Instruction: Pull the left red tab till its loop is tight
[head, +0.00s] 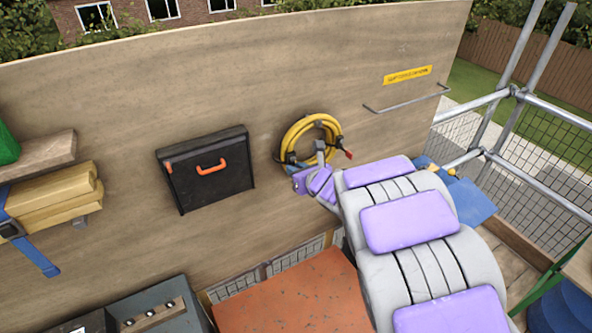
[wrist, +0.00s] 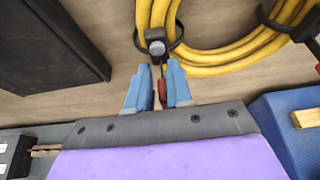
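A coil of yellow hose (head: 290,131) hangs on the wooden wall, and it fills the top of the wrist view (wrist: 215,62). The left black loop (wrist: 181,32) stands slack around the hose, with a gap, and has a dark buckle (wrist: 155,46). The left red tab (wrist: 162,92) hangs below the buckle on a dark strap. My gripper (wrist: 160,76) is open, with its blue fingers apart on either side of this tab. In the head view my arm hides the tab. The right red tab (head: 348,154) hangs free at the coil's right.
A black case (head: 205,175) with an orange handle is on the wall to the left. A metal rail (head: 408,104) and a yellow label (head: 407,75) are to the upper right. An orange-brown surface (head: 295,295) lies below.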

